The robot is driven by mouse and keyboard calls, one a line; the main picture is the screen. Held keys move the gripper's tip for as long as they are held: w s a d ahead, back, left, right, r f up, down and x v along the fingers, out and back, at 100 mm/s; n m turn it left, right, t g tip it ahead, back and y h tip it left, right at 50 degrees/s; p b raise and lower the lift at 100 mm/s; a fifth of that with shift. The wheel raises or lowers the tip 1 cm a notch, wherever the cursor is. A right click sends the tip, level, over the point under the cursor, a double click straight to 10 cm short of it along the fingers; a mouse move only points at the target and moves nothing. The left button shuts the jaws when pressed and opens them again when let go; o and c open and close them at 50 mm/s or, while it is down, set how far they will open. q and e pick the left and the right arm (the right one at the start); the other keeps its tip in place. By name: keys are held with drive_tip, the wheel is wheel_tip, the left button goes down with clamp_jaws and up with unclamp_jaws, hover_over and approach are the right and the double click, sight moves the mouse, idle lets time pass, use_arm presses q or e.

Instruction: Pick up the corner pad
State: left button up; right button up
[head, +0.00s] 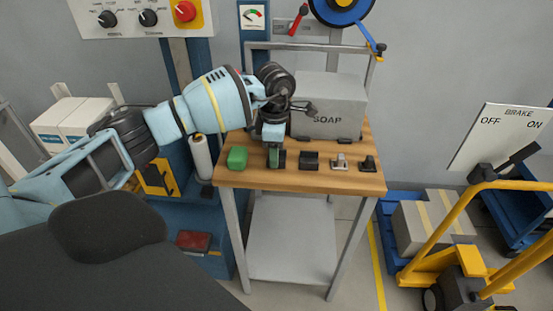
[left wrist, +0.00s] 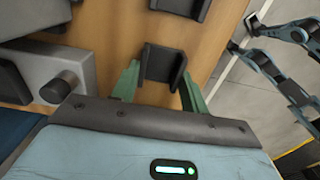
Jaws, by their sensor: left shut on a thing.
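The corner pad (left wrist: 163,66) is a small black angled piece between the green fingers of my left gripper (left wrist: 158,88) in the left wrist view. In the head view my left gripper (head: 276,158) points down at the front of the wooden table, shut on the pad, which is mostly hidden there by the fingers. The pad is at or just above the tabletop; I cannot tell if it touches. My right gripper is not in view.
A black piece (head: 309,160), a grey fitting (head: 340,162) and another dark piece (head: 368,163) stand to the right. A grey SOAP box (head: 330,105) stands behind.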

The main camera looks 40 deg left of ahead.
use_arm(q)
drive_tip(key=shift+r, duration=0.1)
drive_tip(key=shift+r, duration=0.5)
wheel_tip(320, 180, up, 2)
drive_tip(key=shift+r, duration=0.2)
drive_tip(key=s+d+r, duration=0.1)
drive_tip(key=s+d, duration=0.7)
drive_tip(key=s, duration=0.5)
drive_tip(key=shift+s+d+r+b, duration=0.2)
drive_tip(key=shift+s+b, duration=0.1)
drive_tip(key=shift+b, duration=0.05)
